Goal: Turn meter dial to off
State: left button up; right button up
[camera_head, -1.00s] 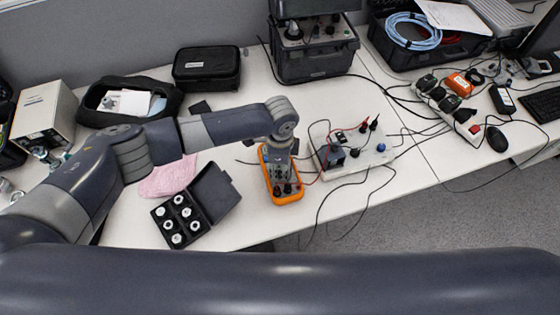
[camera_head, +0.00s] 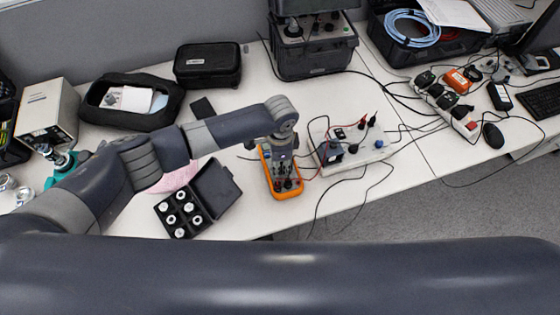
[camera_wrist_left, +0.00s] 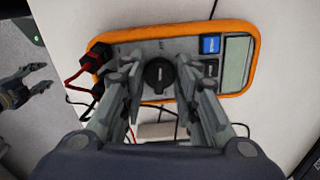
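The orange-rimmed multimeter (camera_head: 290,194) lies on the white table in the head view, below my left gripper (camera_head: 283,160). In the left wrist view the meter (camera_wrist_left: 190,31) fills the upper middle, with its round black dial (camera_wrist_left: 158,75) facing me and its display at the right. My left gripper (camera_wrist_left: 158,80) is open, one finger on each side of the dial; I cannot tell if they touch it. Red and black leads plug into the meter's left end. My right gripper (camera_wrist_left: 42,78) shows at the left edge of the wrist view, fingers apart and empty.
An open black case of weights (camera_head: 217,185) lies left of the meter, beside a pink cloth (camera_head: 178,177). A white box with leads (camera_head: 367,156) stands close on the right. Loose cables run around it and over the table's front edge.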

pick_arm(q)
jog(key=o, duration=0.3)
jog(key=shift+r, duration=0.1)
notch_tip(320, 180, up, 12)
jog(key=shift+f, duration=0.1)
dwell(0.4)
dwell(0.4)
